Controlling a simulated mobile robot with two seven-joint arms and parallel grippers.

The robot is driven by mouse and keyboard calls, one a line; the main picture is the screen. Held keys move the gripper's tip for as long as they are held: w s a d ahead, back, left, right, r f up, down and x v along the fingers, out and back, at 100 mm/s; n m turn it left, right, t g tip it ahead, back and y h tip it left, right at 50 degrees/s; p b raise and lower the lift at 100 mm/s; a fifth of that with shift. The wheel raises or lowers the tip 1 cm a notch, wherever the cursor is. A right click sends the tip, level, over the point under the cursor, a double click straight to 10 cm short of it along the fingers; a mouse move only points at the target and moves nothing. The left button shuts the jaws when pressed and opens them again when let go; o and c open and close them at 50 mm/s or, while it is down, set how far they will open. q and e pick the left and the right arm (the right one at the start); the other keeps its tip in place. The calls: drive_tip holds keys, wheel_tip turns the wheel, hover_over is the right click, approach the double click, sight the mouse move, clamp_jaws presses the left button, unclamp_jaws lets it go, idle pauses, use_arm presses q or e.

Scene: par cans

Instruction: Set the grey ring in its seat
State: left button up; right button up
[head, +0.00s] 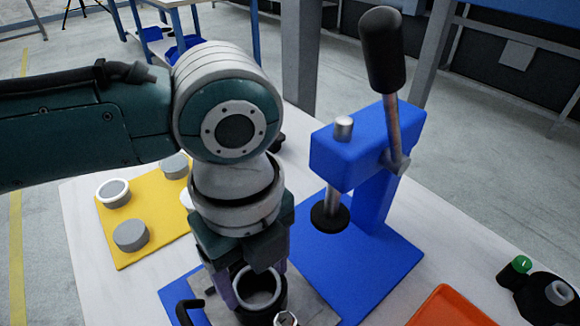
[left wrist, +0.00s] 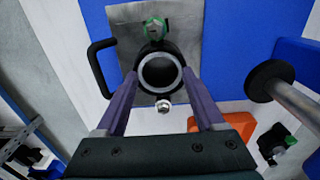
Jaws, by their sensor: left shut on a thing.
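The grey ring (head: 261,300) shows as a pale rim at the mouth of a black round holder (head: 271,312) with a side handle. The left wrist view shows the ring (left wrist: 160,91) roughly centred in the dark holder (left wrist: 138,66). My left gripper (head: 254,283) points down, its purple fingers on either side of the ring, shut on it; the fingertips also show in the left wrist view (left wrist: 160,76). I cannot tell whether the ring is fully down in its seat. My right gripper is not in view.
The holder stands on a metal plate (left wrist: 126,26) on the blue base of a lever press (head: 345,160). The press ram (head: 330,215) hangs close to the right of my wrist. A yellow mat (head: 165,217) with grey round parts lies left, an orange tray (head: 447,308) front right.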

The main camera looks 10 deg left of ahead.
use_arm(q)
drive_tip(key=shift+f, duration=0.2)
idle(0.5)
drive_tip(key=o, duration=0.6)
drive_tip(key=o, duration=0.3)
wheel_tip(320, 180, up, 10)
drive_tip(key=p, duration=0.3)
